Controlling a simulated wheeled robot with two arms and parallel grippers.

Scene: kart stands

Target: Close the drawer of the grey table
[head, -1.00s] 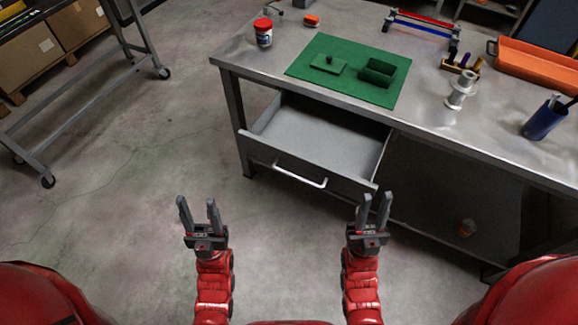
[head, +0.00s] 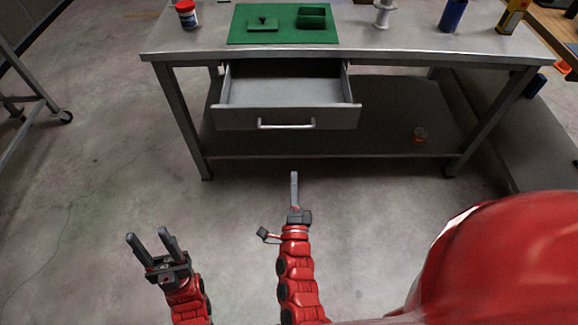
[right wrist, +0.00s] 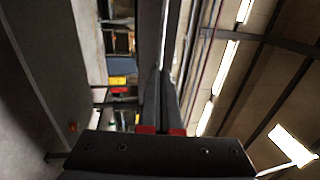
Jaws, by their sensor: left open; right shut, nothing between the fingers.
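The grey table (head: 400,50) stands ahead of me in the head view. Its drawer (head: 287,118) is pulled out toward me and looks empty inside. A pale bar handle (head: 286,125) is on the drawer front. My right gripper (head: 294,176) is shut and empty, pointing at the drawer from below the handle in the picture, apart from it. My left gripper (head: 148,236) is open and empty, lower left, well away from the drawer. In the right wrist view the right fingers (right wrist: 160,90) lie together; neither the drawer nor its handle can be made out there.
On the tabletop are a green mat (head: 283,35) with green blocks, a red-lidded jar (head: 187,14), a grey spool (head: 382,14) and a blue cup (head: 453,15). Floor before the table is clear.

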